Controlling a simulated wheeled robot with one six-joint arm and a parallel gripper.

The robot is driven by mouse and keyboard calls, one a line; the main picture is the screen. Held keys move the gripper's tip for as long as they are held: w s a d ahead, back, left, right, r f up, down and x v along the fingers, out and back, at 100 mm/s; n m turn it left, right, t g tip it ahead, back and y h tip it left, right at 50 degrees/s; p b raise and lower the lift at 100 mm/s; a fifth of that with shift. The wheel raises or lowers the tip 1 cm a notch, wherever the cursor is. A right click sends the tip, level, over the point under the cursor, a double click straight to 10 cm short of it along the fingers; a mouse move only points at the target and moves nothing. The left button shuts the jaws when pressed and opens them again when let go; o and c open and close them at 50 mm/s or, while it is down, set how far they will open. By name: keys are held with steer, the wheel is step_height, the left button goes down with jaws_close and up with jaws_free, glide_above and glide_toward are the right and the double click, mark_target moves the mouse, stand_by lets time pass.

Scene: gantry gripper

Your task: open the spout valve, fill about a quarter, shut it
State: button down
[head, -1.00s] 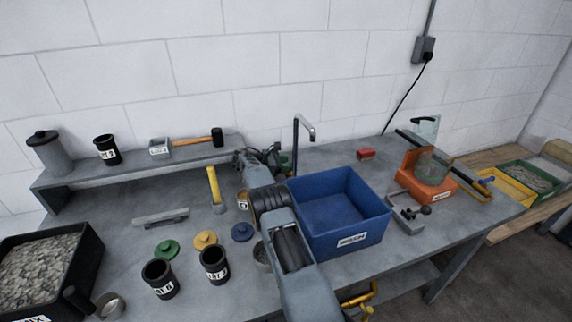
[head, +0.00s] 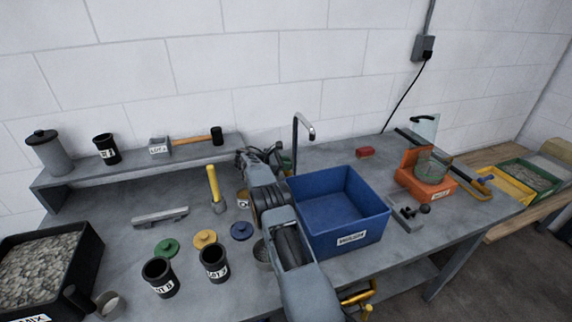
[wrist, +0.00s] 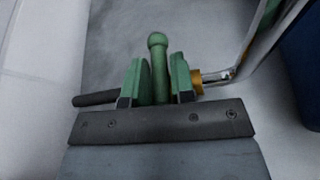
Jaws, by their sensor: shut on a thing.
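The green valve lever with a ball end (wrist: 157,42) stands between the two green-padded fingers of my gripper (wrist: 157,78) in the wrist view. The fingers are shut on it. A brass collar (wrist: 196,81) just to the right joins the valve to the bent metal spout (wrist: 245,62). In the head view the spout (head: 295,150) rises behind the blue bin (head: 378,224), with its curved mouth over the bin's back part. My gripper and the lever are mostly hidden there behind my arm. I cannot make out any water running or its level in the bin.
An orange stand with a glass bowl (head: 427,186) is right of the bin. Black cups (head: 214,264), coloured lids (head: 205,239) and a yellow-handled tool (head: 213,185) lie left of my arm. A raised shelf (head: 75,177) is at the back left.

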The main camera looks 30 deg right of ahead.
steer(key=shift+t, duration=0.3)
steer(key=shift+s+n+t+b, duration=0.15)
steer(key=shift+n+t+b, duration=1.4)
steer(key=shift+n+t, duration=0.8)
steer(key=c, duration=1.1)
jaws_free()
steer(key=b+v, duration=0.1)
steer(key=v, duration=1.2)
steer(key=shift+s+a+r+b, duration=0.2)
steer(key=shift+a+b, duration=0.1)
steer(key=shift+b, duration=0.1)
